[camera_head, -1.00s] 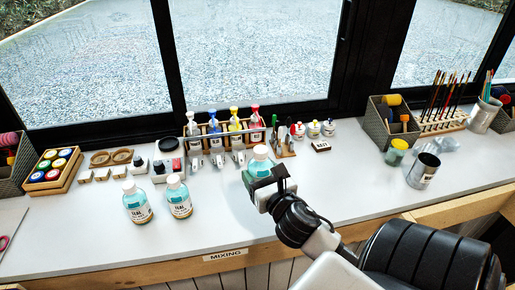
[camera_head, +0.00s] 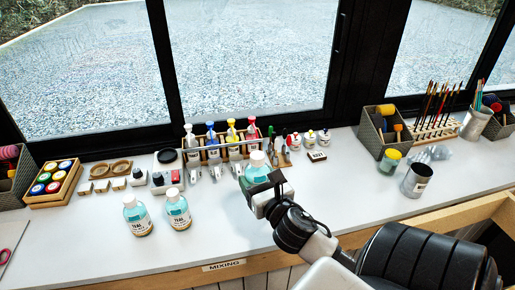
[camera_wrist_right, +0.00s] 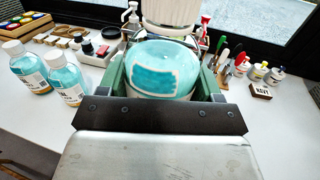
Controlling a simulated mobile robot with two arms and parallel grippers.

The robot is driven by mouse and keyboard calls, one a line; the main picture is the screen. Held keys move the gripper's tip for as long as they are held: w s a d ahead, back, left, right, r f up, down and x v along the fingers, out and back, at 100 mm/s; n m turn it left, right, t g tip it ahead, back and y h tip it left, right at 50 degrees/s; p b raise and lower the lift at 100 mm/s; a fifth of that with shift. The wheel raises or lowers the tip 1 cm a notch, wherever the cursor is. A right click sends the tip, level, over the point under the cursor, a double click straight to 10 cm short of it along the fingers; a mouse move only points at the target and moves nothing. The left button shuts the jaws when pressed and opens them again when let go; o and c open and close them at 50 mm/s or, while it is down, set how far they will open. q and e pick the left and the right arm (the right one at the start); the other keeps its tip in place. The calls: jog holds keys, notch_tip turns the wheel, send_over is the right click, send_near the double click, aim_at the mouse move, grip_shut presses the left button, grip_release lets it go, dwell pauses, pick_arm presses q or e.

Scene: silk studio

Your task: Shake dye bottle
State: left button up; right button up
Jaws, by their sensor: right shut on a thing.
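A teal dye bottle with a white cap (camera_head: 257,163) is in my right gripper (camera_head: 262,183), above the front middle of the table. In the right wrist view the bottle (camera_wrist_right: 160,70) sits between the two green fingers of the right gripper, which are shut on it. Two more teal bottles with white caps, a left one (camera_head: 138,216) and a right one (camera_head: 177,209), stand upright on the table to the left of the gripper. The held bottle's lower part is hidden by the gripper. My left gripper does not show.
A rack of pump bottles (camera_head: 230,142) stands behind the held bottle. A crate of colored jars (camera_head: 56,182) is at the left. A metal can (camera_head: 417,179) and a grey organizer (camera_head: 377,137) are at the right. The table front (camera_head: 100,262) is clear.

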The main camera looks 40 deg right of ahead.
aim_at(260, 160)
notch_tip(260, 160, up, 2)
jog(key=shift+r+p, duration=0.25)
jog(key=shift+p, duration=0.7)
jog(key=shift+f, duration=0.1)
notch_tip(260, 160, up, 5)
jog(key=shift+r, duration=0.2)
notch_tip(260, 160, down, 5)
jog(key=shift+d+f, duration=0.1)
jog(key=shift+f, duration=0.05)
jog(key=shift+r, duration=0.3)
jog(key=r, duration=0.4)
jog(key=shift+a+r, duration=0.2)
jog(key=f, duration=0.5)
jog(key=shift+d+f, duration=0.2)
jog(key=shift+f, duration=0.05)
jog(key=shift+a+r, duration=0.15)
jog(key=shift+r, duration=0.05)
